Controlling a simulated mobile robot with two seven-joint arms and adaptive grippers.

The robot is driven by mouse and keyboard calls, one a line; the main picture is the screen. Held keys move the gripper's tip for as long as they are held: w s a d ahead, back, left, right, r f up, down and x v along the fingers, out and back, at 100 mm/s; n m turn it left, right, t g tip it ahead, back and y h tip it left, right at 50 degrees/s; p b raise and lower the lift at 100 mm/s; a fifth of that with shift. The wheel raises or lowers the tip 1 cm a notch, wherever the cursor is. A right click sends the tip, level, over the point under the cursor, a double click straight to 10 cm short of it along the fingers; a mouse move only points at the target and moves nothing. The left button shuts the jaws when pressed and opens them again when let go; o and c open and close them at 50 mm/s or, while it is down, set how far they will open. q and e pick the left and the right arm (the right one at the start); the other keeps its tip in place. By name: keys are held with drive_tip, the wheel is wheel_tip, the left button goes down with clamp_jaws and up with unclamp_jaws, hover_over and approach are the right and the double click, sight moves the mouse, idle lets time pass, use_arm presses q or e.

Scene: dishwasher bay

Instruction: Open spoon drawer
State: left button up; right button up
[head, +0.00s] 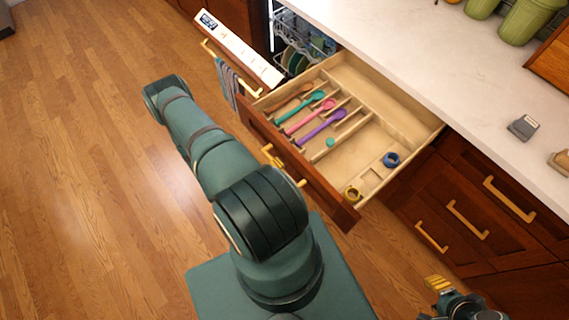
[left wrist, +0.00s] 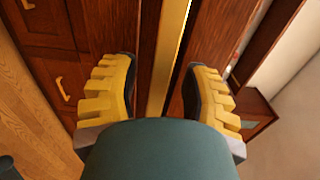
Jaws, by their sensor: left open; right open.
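The spoon drawer (head: 385,100) stands pulled out from under the counter. Inside lie a teal spoon (head: 306,106), a pink spoon (head: 311,116), a purple spoon (head: 322,128) and a wooden one. My left arm hides part of the drawer front. In the left wrist view, my left gripper (left wrist: 160,80) is open, with a straight golden handle bar (left wrist: 170,50) running between its two fingers; I cannot tell whether they touch it. In the head view my arm mostly hides this gripper. My right gripper (head: 438,284) is open, low at the right, away from the drawer.
The dishwasher's white-topped door (head: 238,48) stands ajar left of the drawer, with a towel (head: 227,84) hanging there. Closed cabinets (head: 455,225) are at the right. Floor at left is clear.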

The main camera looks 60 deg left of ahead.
use_arm(q)
drive_tip(key=v, duration=0.9)
drive_tip(key=shift+s, duration=0.3)
